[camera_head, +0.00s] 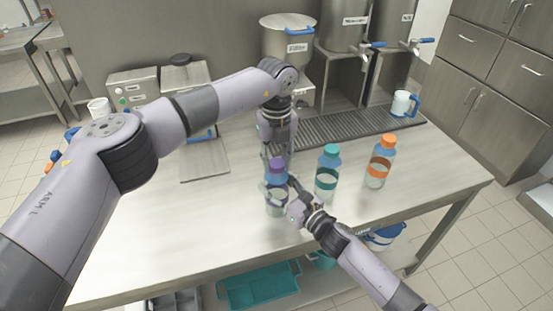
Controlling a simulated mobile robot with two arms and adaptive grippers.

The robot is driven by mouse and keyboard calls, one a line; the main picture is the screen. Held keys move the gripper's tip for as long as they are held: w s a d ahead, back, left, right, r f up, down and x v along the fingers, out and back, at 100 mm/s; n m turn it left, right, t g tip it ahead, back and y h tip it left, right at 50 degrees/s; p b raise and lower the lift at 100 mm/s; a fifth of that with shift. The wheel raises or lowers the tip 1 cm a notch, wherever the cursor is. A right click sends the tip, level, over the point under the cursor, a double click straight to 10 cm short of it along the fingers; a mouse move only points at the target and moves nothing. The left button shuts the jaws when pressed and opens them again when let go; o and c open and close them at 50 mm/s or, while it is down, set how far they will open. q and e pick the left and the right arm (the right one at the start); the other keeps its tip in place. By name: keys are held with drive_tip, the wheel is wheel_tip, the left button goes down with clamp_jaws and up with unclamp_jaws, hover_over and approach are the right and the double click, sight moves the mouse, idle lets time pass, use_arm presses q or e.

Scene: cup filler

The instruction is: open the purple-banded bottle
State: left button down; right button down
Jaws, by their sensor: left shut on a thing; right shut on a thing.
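The purple-banded bottle (275,204) stands upright on the steel table, left of two other bottles. Its purple cap (276,163) is at the top of the bottle; I cannot tell whether it is still tight. My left gripper (276,157) reaches down from above and is shut on the cap, with its fingers partly hiding it. My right gripper (284,190) comes in from the lower right and is shut on the bottle's body, covering part of its right side.
A teal-banded bottle (327,174) stands close to the right of my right gripper, and an orange-banded bottle (378,167) beyond it. A mug (401,104) stands at the back right near a drip grate (345,127). The table's front left (175,235) is clear.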

sight(277, 163)
use_arm(q)
drive_tip(key=shift+r, duration=0.15)
drive_tip(key=shift+r, duration=0.95)
drive_tip(key=shift+r, duration=0.1)
drive_tip(key=shift+r, duration=1.9)
use_arm(e)
drive_tip(key=c, duration=0.6)
unclamp_jaws()
drive_tip(key=shift+o, duration=0.2)
